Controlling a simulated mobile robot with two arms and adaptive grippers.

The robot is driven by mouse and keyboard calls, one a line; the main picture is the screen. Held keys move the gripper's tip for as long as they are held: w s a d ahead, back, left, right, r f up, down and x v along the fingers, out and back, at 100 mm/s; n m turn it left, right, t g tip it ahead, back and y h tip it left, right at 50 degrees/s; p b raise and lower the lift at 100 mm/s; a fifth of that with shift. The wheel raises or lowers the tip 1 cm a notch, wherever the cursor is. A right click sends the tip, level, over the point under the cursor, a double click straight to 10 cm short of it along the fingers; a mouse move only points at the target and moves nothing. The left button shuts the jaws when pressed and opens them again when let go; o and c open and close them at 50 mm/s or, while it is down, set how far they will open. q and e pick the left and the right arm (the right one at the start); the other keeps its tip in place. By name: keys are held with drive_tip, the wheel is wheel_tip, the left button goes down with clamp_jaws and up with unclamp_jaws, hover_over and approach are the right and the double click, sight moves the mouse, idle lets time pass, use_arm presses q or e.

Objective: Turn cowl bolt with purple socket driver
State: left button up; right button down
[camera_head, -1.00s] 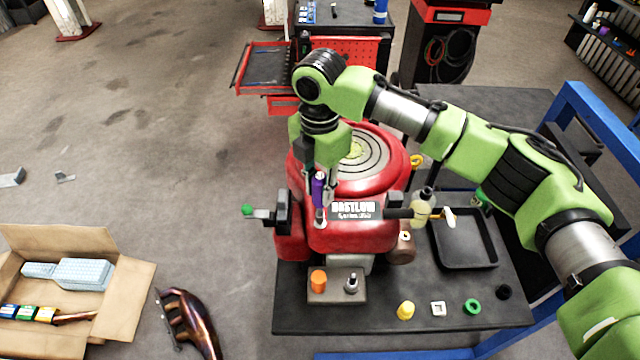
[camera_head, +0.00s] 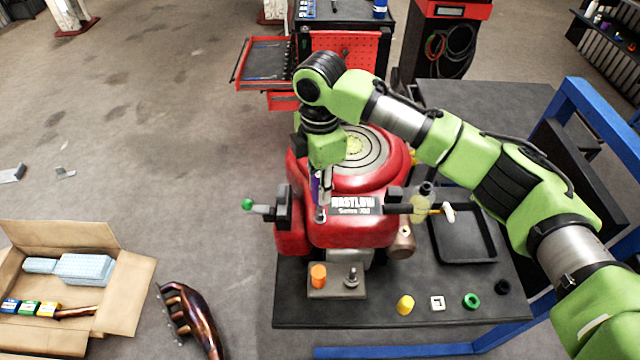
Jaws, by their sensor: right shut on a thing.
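The purple socket driver (camera_head: 315,188) stands roughly upright at the front left of the red engine cowl (camera_head: 350,234). My right gripper (camera_head: 321,182) is shut on it, pointing down. The silver socket end (camera_head: 320,213) of the driver is at the cowl beside the name label. The cowl bolt is hidden under the socket, and I cannot tell how well the socket sits on it. My left gripper is not in view.
The engine stands on a dark workbench (camera_head: 400,345). An orange cap (camera_head: 318,276), a yellow piece (camera_head: 405,304) and a green ring (camera_head: 471,301) lie in front. A black tray (camera_head: 463,262) is at right. A cardboard box (camera_head: 120,290) and an exhaust pipe (camera_head: 190,318) are at lower left.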

drive_tip(key=shift+m, duration=0.5)
drive_tip(key=m, duration=0.5)
drive_tip(key=m, duration=0.5)
drive_tip(key=shift+m, duration=0.3)
drive_tip(key=m, duration=0.5)
